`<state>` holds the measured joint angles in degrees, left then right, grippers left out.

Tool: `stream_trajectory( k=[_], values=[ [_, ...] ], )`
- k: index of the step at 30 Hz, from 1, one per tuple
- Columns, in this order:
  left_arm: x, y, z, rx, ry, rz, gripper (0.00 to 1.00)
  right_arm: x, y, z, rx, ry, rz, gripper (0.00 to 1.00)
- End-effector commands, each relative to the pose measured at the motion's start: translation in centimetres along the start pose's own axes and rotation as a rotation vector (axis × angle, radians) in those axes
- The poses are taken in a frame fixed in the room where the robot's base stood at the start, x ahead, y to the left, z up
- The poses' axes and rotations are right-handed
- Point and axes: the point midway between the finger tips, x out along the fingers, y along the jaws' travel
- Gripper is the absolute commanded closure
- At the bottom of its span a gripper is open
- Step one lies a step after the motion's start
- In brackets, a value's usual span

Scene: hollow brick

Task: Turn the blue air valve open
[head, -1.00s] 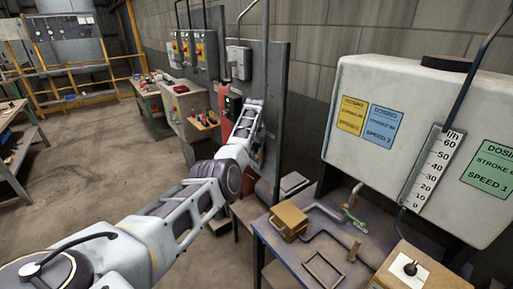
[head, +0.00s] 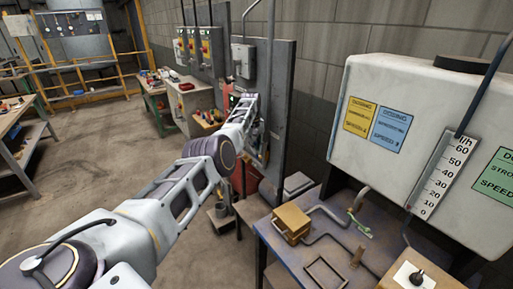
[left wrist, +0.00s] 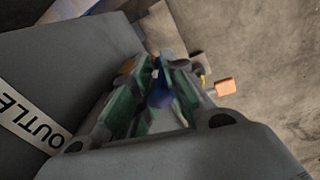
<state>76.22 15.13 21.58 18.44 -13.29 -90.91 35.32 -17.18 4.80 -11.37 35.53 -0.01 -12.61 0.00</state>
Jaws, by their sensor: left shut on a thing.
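The blue air valve (left wrist: 159,94) shows in the left wrist view as a small blue part between the green-padded fingers of my left gripper (left wrist: 158,84). The gripper is shut on it. The fingers hide most of the valve, so I cannot tell how far it is turned. In the head view my left arm reaches to the grey upright panel (head: 283,110), and the gripper (head: 259,143) is small and dark against it. The valve cannot be made out there. My right gripper is in neither view.
A grey surface with an "OUTLE" label (left wrist: 33,122) lies beside the fingers in the left wrist view. A bench (head: 290,262) with pipes and a yellow block (head: 291,222) stands right of my arm, below a white dosing tank (head: 400,80). Open floor lies at left.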

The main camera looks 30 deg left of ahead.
Motion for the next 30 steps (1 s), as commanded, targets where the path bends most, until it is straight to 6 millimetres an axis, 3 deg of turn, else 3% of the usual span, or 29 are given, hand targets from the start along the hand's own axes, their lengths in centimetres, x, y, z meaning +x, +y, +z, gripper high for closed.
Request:
stream_trajectory(
  k=[12,13,17,30],
  values=[
    [-0.39,-0.02,-0.22,-0.003,0.002,0.006,1.00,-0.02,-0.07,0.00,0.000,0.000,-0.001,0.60],
    [-0.39,-0.03,-0.22,-0.003,0.002,0.006,0.84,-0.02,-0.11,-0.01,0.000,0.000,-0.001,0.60],
    [-0.30,-0.03,-0.17,-0.002,0.001,0.004,0.68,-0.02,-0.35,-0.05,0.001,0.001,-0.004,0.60],
    [-0.31,-0.02,-0.05,-0.001,-0.002,0.002,0.68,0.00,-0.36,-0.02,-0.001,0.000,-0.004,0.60]
  ],
)
